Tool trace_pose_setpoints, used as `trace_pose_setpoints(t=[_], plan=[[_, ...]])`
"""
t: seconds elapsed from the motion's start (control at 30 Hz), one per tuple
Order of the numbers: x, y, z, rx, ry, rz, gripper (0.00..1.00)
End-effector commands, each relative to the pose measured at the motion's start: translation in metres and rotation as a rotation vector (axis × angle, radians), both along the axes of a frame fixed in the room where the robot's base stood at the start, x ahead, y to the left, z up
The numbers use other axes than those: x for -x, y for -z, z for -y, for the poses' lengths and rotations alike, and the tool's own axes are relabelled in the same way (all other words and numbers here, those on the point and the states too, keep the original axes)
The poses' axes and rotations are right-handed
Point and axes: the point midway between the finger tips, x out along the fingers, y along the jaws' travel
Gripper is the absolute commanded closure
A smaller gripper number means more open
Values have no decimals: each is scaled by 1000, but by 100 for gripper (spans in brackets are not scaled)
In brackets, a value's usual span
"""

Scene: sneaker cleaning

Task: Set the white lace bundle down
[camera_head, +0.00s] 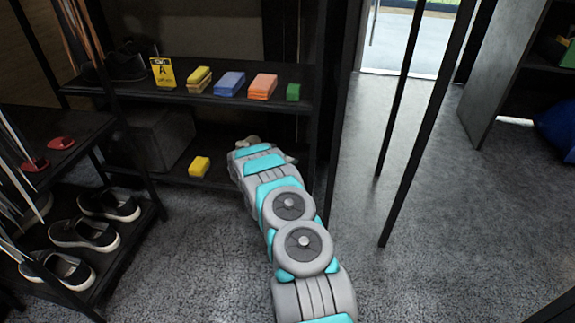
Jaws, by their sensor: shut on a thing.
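My arm reaches forward to the lower shelf of the dark rack, and its end, with my gripper (248,142), is at the right part of that shelf. The wrist hides most of the gripper from this view. A small pale lump shows just past the wrist. It fits the white lace bundle held in the shut jaws, but its outline is too small to make out. I cannot tell whether it touches the shelf. The lower shelf (222,178) is dark and flat.
A yellow block (199,166) lies on the lower shelf, left of my wrist. The upper shelf holds a yellow sign (163,73) and several coloured blocks (229,84). A dark box (160,138) stands left. Shoes (84,234) fill the left rack. Thin dark posts (402,95) stand right.

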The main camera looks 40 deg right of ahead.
Motion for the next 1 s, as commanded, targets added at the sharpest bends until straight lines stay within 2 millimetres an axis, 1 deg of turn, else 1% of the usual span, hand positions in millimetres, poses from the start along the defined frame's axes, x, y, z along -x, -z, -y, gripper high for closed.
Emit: trace_pose_setpoints(t=[0.03,0.1,0.2,0.27,0.37,0.5,0.6,0.87,1.0], plan=[[-6,0,4,0,1,6,98],[-11,0,7,1,0,5,98],[-14,1,10,0,-2,2,98],[-15,1,12,1,-2,0,98],[-15,7,12,0,-2,0,98],[-15,25,12,0,-1,1,98],[-15,34,12,0,-1,3,98],[-15,35,12,1,-2,3,98],[-15,40,12,0,-2,2,98]])
